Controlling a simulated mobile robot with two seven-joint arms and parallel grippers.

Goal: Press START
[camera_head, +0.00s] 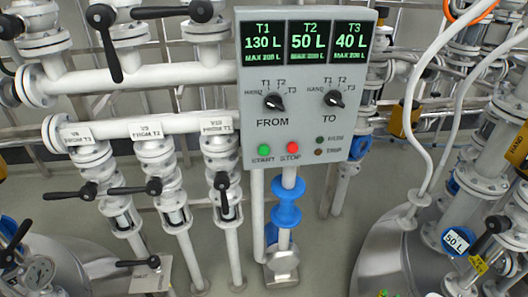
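A grey control panel (306,120) stands in the upper middle of the head view. The green START button (264,150) is at its lower left, with the red STOP button (293,148) just to the right. Above them are the black FROM knob (273,101) and the black TO knob (334,98); I cannot tell their exact settings. The green-lit displays read T1 130 L (263,44), T2 50 L (310,42) and T3 40 L (354,42). Nothing covers START. Neither of my grippers is in view.
White pipes and valves with black handles (153,187) crowd the left. A blue pipe fitting (286,215) is below the panel. Tanks stand at lower left and lower right (385,262). Two small dark lamps (318,152) sit right of STOP. Grey floor (325,235) shows between.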

